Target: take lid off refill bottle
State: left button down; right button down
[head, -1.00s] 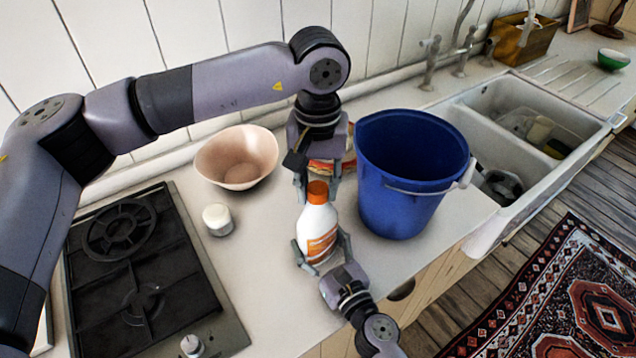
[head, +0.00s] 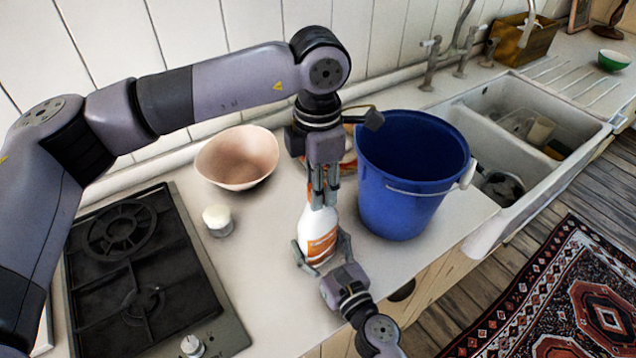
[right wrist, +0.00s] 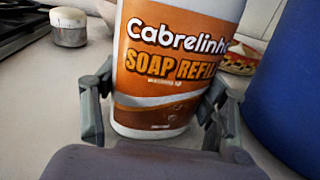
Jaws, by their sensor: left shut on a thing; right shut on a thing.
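The refill bottle (head: 318,238), white with an orange label, stands upright on the counter. In the right wrist view its "Soap Refill" label (right wrist: 165,75) faces me. My right gripper (head: 322,258) is shut on the bottle's lower body; its fingers also show on both sides in the right wrist view (right wrist: 155,112). My left gripper (head: 323,196) points down from above and is shut at the bottle's top. The orange lid is hidden behind the left fingers.
A blue bucket (head: 400,205) stands close to the right of the bottle. A pink bowl (head: 237,165) and a small white-topped jar (head: 217,220) stand to the left, with a black gas hob (head: 140,255) beyond. Something red and yellow (right wrist: 238,60) lies behind. Clear counter lies between jar and bottle.

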pick_arm(q)
jog(key=n, duration=1.8)
jog(key=shift+r, duration=0.1)
jog(key=n, duration=0.6)
jog(key=shift+n, duration=0.4)
jog(key=shift+r, duration=0.2)
jog(key=shift+r, duration=0.9)
jog(key=shift+r, duration=0.1)
